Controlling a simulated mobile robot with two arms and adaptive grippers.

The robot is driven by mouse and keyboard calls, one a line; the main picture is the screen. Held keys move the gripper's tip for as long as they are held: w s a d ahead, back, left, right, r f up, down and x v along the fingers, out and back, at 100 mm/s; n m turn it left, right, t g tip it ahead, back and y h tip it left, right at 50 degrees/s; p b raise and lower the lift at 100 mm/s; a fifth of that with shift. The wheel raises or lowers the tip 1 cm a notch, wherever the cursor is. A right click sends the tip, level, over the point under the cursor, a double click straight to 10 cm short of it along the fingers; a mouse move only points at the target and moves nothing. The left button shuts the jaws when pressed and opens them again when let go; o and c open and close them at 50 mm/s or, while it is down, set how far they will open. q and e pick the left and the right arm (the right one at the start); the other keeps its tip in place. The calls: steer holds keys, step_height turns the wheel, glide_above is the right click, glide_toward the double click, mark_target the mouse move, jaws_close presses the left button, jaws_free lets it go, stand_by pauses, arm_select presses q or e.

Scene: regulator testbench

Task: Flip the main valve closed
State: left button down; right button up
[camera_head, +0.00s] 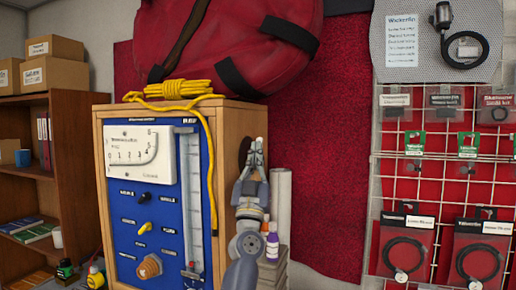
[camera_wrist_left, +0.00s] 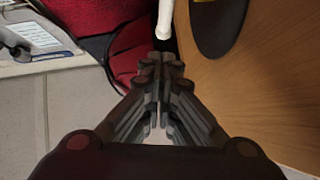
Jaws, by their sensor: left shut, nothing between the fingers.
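The testbench is a wooden box (camera_head: 105,170) with a blue front panel (camera_head: 170,245). The panel carries a black knob (camera_head: 144,196), a yellow lever (camera_head: 145,228) and a brass-coloured knob (camera_head: 149,267); I cannot read which control is the main valve. My left gripper (camera_head: 256,146) points up beside the box's right side. Its fingers are shut and empty, also in the left wrist view (camera_wrist_left: 163,62). There, a dark round plate (camera_wrist_left: 218,22) sits on the wooden side, and a pale rod (camera_wrist_left: 165,20) lies just beyond the fingertips. My right gripper is out of view.
A yellow rope (camera_head: 180,89) lies on the box and hangs down its front. A red bag (camera_head: 240,40) is above it. A purple bottle (camera_head: 272,245) and white rolls (camera_head: 281,195) stand right of my left gripper. A shelf (camera_head: 75,130) is left; a wire rack (camera_head: 440,180) is right.

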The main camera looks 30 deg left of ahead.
arm_select(q)
steer(key=shift+w+a, duration=0.35)
steer(key=shift+w, duration=0.3)
steer(key=shift+w+a, duration=0.3)
steer(key=shift+w, duration=0.3)
steer(key=shift+w+a+r, duration=0.15)
steer(key=shift+w+r, duration=0.1)
steer(key=shift+w, duration=0.2)
